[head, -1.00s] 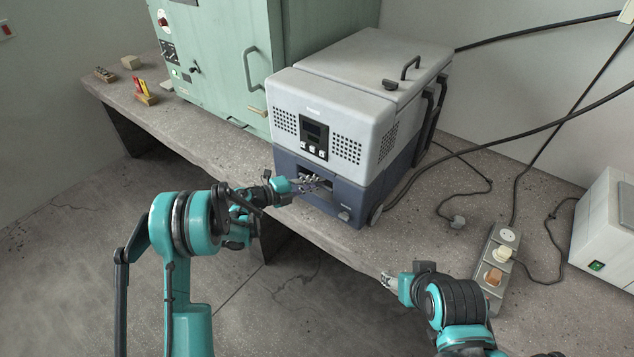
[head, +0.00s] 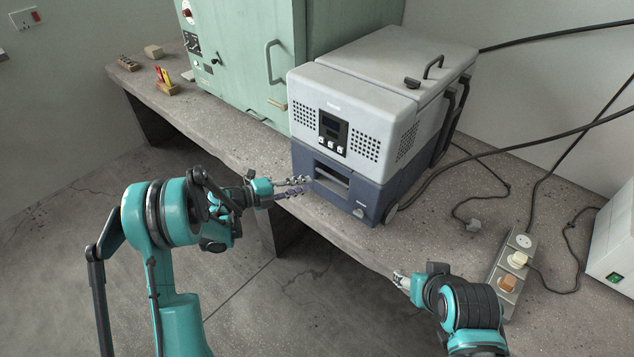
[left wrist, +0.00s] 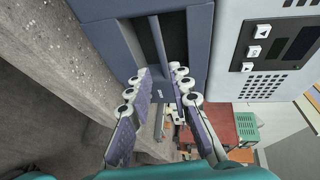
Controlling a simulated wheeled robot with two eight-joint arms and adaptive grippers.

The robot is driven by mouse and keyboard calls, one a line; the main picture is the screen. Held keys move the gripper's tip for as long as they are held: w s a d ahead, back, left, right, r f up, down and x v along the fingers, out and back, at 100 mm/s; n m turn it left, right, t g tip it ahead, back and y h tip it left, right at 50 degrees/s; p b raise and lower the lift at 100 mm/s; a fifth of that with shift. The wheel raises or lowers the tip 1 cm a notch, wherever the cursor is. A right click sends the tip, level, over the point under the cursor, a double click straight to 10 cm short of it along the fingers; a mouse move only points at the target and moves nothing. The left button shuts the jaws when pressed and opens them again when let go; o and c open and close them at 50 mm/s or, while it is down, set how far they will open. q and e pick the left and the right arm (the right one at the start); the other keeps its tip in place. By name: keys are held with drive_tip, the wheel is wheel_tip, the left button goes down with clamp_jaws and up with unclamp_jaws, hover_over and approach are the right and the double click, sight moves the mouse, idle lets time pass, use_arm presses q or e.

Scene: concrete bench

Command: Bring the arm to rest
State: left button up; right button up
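My left gripper (head: 292,187) is open and empty, in front of the grey and blue machine (head: 358,110), just short of its lower front slot (head: 332,176). In the left wrist view its two fingers (left wrist: 160,105) stand apart with nothing between them, and the slot (left wrist: 160,45) shows beyond them. My right gripper (head: 400,281) is low at the bench's front edge, seen from behind; its fingers are small and partly hidden by its own arm.
The concrete bench (head: 240,152) carries a green cabinet (head: 245,60) at the back. A power strip (head: 512,265) with plugs and cables lies at the right, near a white box (head: 612,240). Small blocks stand at the far left. Free space lies before the bench's front edge.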

use_arm(q)
drive_tip(key=shift+v, duration=0.9)
drive_tip(key=w+a+r+n+t+y, duration=0.15)
drive_tip(key=r+n+t, duration=0.25)
drive_tip(key=r, duration=0.6)
drive_tip(key=w+a+r+n+t+y, duration=0.1)
drive_tip(key=w+r+n+t, duration=0.2)
drive_tip(key=r, duration=0.6)
drive_tip(key=s+a+r+n+t+y, duration=0.5)
drive_tip(key=a+r+n+y, duration=0.2)
drive_tip(key=r+n+y, duration=0.3)
drive_tip(key=s+a+f+n+g+y, duration=0.4)
drive_tip(key=s+f+n+g, duration=0.15)
drive_tip(key=s+n, duration=0.4)
drive_tip(key=s+d+f+n+g+h, duration=0.1)
drive_tip(key=s+d+f+g, duration=0.3)
drive_tip(key=s+f, duration=0.4)
drive_tip(key=s+d+f+n+g+h, duration=0.1)
drive_tip(key=s+d+f+g+h, duration=0.1)
drive_tip(key=s+f, duration=0.6)
drive_tip(key=s+d+g, duration=0.1)
drive_tip(key=s+d, duration=0.1)
drive_tip(key=s, duration=0.2)
drive_tip(key=shift+s+g, duration=0.35)
drive_tip(key=shift+s, duration=0.05)
